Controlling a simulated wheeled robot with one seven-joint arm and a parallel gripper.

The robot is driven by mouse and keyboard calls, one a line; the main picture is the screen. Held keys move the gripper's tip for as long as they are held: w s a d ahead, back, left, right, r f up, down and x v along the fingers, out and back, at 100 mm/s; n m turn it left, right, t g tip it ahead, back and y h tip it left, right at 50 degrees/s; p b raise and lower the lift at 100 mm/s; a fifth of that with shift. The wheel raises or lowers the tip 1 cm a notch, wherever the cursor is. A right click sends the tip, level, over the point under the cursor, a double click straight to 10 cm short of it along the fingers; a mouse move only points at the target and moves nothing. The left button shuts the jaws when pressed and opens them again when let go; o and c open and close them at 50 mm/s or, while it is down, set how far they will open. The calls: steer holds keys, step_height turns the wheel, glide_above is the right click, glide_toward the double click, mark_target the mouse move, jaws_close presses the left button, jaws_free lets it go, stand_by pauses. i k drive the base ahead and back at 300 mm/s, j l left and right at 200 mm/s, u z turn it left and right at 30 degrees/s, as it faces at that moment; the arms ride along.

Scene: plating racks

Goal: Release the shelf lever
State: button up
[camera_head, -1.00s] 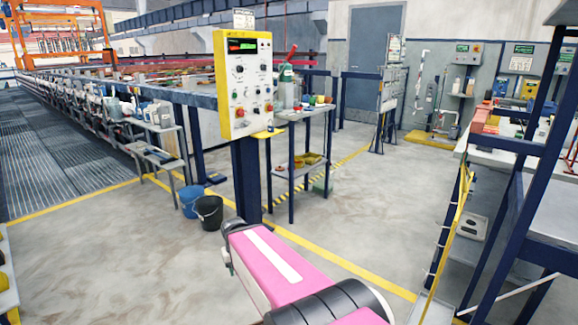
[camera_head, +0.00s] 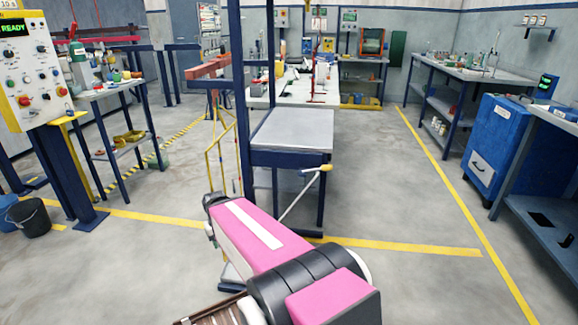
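A grey rod with a yellow knob (camera_head: 324,168) slants up to the right in front of the shelf frame; it looks like the shelf lever. Its lower end passes behind my pink arm. The shelf (camera_head: 293,130) is a grey flat plate with a dark blue front edge, fixed beside a tall blue post (camera_head: 238,80). It looks bare. My arm reaches forward from the bottom of the picture, its far end left of and below the lever. I cannot make out my gripper's fingers, and nothing of mine visibly touches the knob.
A white-topped bench (camera_head: 335,92) stands behind the shelf. A yellow control panel (camera_head: 28,70) reads READY at left, with a black bucket (camera_head: 29,217) below it. A blue cabinet (camera_head: 505,140) stands at right. The floor between shelf and cabinet is clear.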

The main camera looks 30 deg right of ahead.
mark_target(328, 167)
steer(key=k+l+z, duration=0.1)
steer(key=l, duration=0.35)
steer(key=k+l+z, duration=0.1)
steer(key=l, duration=0.35)
steer(key=k+l+z, duration=0.1)
steer(key=l, duration=0.4)
